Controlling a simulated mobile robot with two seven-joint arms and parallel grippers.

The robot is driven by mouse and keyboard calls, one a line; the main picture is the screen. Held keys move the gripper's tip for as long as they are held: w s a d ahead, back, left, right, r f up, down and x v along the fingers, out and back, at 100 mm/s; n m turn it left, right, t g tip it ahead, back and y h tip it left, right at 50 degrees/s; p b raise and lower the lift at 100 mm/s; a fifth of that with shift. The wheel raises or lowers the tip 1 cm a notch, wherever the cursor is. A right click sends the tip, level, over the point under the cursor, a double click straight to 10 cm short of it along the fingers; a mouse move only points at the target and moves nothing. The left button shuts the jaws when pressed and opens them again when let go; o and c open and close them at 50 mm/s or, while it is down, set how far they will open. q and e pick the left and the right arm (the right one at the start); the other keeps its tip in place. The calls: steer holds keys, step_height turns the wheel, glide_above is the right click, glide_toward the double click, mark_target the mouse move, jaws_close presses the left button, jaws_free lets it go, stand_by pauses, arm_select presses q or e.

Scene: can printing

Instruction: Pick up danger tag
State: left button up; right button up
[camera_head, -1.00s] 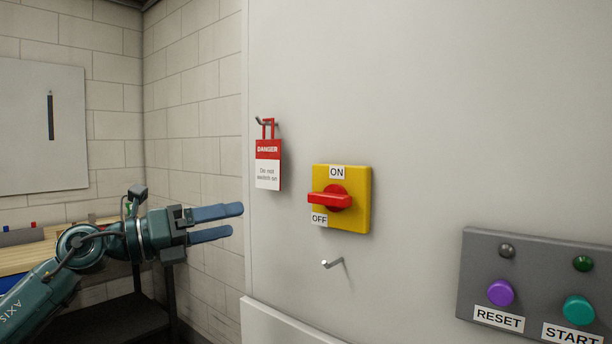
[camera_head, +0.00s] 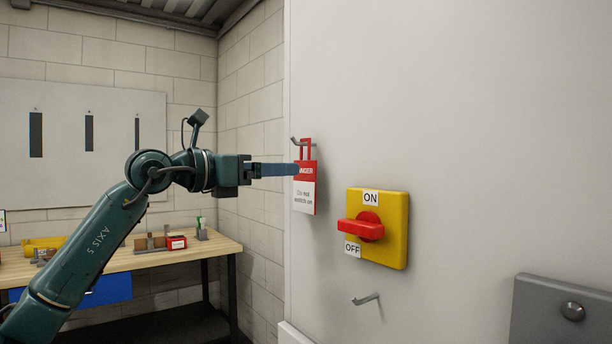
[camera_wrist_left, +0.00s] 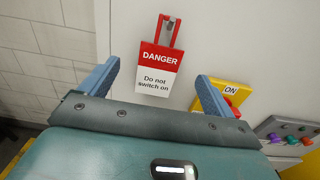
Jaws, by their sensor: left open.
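The danger tag (camera_head: 304,190), red on top and white below, hangs from a hook on the grey panel. It also shows in the left wrist view (camera_wrist_left: 157,68), ahead of and between my fingers, with its text readable. My left gripper (camera_head: 296,169) is raised at the tag's height, its fingertips overlapping the tag's left edge in the head view. My right gripper is not in view.
A yellow ON/OFF switch (camera_head: 394,231) with a red handle sits right of the tag. An empty hook (camera_head: 366,299) sticks out below it. A grey button box (camera_head: 550,318) is at lower right. A workbench (camera_head: 105,255) with small items stands at the left.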

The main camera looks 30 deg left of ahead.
mark_target(304, 168)
arm_select(q)
steer(key=p+x, duration=0.2)
steer(key=x, duration=0.4)
steer(key=shift+w+d, duration=0.2)
steer(key=c, duration=1.1)
